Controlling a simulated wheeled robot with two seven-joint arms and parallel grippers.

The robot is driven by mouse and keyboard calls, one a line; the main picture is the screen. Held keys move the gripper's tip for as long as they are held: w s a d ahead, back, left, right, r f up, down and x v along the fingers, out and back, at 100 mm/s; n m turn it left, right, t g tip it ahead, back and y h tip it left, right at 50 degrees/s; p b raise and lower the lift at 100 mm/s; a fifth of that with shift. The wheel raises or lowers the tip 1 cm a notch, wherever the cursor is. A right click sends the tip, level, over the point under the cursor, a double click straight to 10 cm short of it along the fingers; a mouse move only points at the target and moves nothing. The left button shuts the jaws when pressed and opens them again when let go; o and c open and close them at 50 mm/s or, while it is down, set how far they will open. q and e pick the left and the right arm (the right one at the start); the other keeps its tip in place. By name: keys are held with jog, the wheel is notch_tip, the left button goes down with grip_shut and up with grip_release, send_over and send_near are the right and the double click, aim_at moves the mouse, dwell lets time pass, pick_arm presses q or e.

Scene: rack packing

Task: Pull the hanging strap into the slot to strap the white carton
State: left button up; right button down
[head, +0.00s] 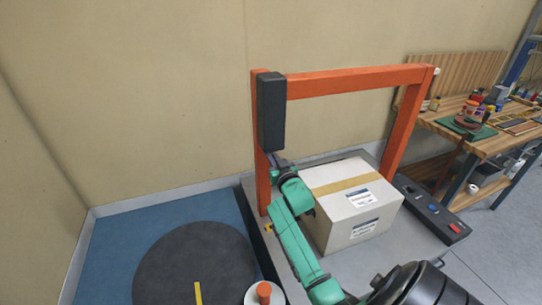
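The white carton (355,204), with brown tape along its top and labels, sits on the grey table (410,245) under the orange arch (345,83). A dark grey box (271,112) is fixed to the arch's left post. A green arm comes in from the bottom right, and its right gripper (274,162) is at the left post, just below the dark box and left of the carton. Its fingertips are small and partly hidden, so their opening cannot be told. I cannot make out the hanging strap or the slot. My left gripper is out of view.
A dark panel with a blue and a red button (432,209) is at the table's right. A dark round disc (195,265) lies on blue floor at left. A wooden workbench (480,145) with tools and bottles stands at the right.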

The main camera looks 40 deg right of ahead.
notch_tip(320, 180, down, 14)
jog(key=b, duration=0.9)
jog(key=shift+b, duration=0.35)
jog(key=c, duration=1)
grip_release()
jog(key=v, duration=1.4)
jog(key=shift+s+a, duration=0.15)
jog(key=shift+s, duration=0.2)
